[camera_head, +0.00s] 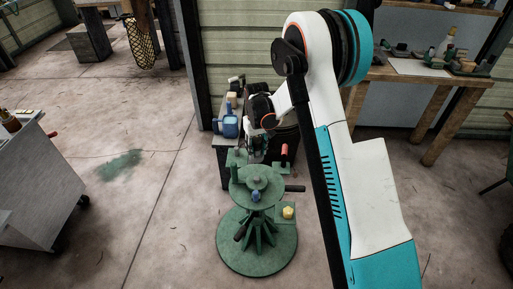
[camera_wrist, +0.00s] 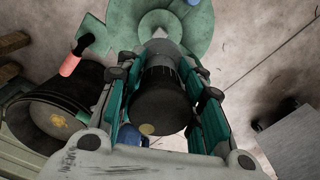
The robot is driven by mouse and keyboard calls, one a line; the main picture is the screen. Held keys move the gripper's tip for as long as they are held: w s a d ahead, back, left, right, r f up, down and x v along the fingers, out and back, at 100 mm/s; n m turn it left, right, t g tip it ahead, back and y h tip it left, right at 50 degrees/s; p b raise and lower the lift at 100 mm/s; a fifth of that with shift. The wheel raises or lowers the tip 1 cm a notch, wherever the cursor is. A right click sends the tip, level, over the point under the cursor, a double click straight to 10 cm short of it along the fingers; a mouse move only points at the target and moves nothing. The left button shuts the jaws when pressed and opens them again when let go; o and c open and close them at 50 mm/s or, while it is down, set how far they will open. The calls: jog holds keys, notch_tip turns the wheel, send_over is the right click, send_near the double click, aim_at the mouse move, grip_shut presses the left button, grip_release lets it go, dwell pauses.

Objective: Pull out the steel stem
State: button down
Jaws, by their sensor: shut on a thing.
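My gripper (camera_wrist: 158,75) is shut around a dark, ribbed, round piece (camera_wrist: 160,100) with a pale grey tapered part (camera_wrist: 160,46) at its far end. This looks like the steel stem. The grey end lies over the green caddy (camera_wrist: 117,20); I cannot tell whether it still sits in a socket. In the head view my gripper (camera_head: 256,150) points down at the back of the green caddy (camera_head: 240,180). The stem is too small and hidden there to make out. The caddy has a round tray on a ribbed post and a wide round base (camera_head: 230,255).
A red-handled tool (camera_wrist: 70,62) stands on a side plate of the caddy. A dark bucket (camera_wrist: 85,82) is close to its left in the wrist view. A blue jug (camera_head: 229,125) stands on a low bench behind. Open floor lies left.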

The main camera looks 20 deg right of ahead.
aim_at(256, 154)
jog(key=shift+f+b, duration=1.35)
jog(key=shift+f, duration=0.65)
jog(key=shift+f+b, duration=0.5)
jog(key=shift+f, duration=0.95)
dwell(0.7)
jog(key=shift+f, duration=0.6)
